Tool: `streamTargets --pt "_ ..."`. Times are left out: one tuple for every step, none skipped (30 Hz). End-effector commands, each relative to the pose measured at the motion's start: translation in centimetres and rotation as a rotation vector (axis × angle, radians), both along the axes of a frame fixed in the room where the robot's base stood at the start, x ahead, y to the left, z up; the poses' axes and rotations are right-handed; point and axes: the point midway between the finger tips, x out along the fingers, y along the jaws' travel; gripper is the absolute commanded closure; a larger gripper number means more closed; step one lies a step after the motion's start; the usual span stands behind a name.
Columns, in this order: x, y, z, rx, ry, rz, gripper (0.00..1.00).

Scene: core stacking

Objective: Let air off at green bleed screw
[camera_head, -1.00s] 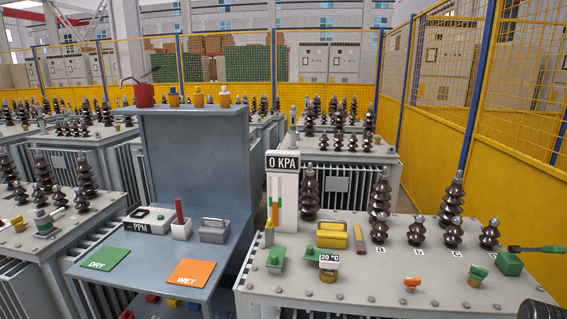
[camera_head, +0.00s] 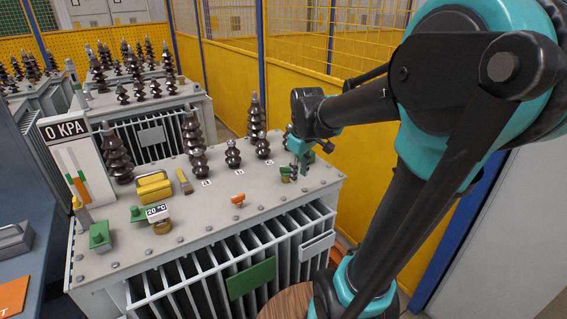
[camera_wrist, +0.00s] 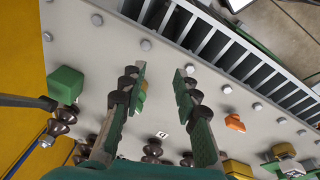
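A small green screw on a yellow base (camera_head: 286,173) stands on the grey transformer lid (camera_head: 225,215), near its right end. I take it for the bleed screw. My gripper (camera_head: 298,168) points down just right of it in the head view. In the wrist view my gripper (camera_wrist: 160,72) is open, its two dark green fingers apart. The green and yellow screw (camera_wrist: 141,97) shows at the inner edge of the left finger, which partly hides it. I cannot tell whether they touch. A gauge panel (camera_head: 66,135) at the lid's left reads 0 KPA.
Dark ribbed bushings (camera_head: 233,154) line the lid's back. An orange fitting (camera_head: 238,198), a yellow box (camera_head: 153,187), a 20 °C gauge (camera_head: 158,217) and another green fitting (camera_head: 99,236) stand on it. A green block (camera_wrist: 66,85) is left of my fingers. A yellow fence (camera_head: 290,95) stands behind.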

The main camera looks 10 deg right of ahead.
Motion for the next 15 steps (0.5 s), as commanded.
streamTargets --pt "1.9 0.4 2.2 -0.015 0.024 0.086 0.69" --pt "2.8 0.6 3.4 -0.025 0.038 0.142 0.69" --pt "3.9 0.8 5.0 -0.036 0.059 0.218 0.69" --pt "4.7 1.0 6.2 -0.043 0.073 0.271 0.69" --pt "5.4 1.2 7.3 -0.05 0.088 0.325 0.69" --pt "6.3 1.4 8.7 -0.057 0.104 0.392 0.69" --pt "6.8 1.6 9.7 -0.062 0.117 0.438 0.69" --pt "7.3 1.8 10.6 -0.065 0.127 0.483 0.69" --pt "7.9 2.0 11.7 -0.068 0.141 0.534 0.69" --pt "8.2 2.1 12.4 -0.071 0.149 0.569 0.69" --pt "8.5 2.2 13.0 -0.072 0.156 0.6 0.69" --pt "8.8 2.3 13.7 -0.074 0.166 0.634 0.69" --pt "9.0 2.4 14.1 -0.075 0.17 0.654 0.69" --pt "9.1 2.4 14.4 -0.076 0.173 0.672 0.69" --pt "9.2 2.5 14.7 -0.077 0.177 0.687 0.69"
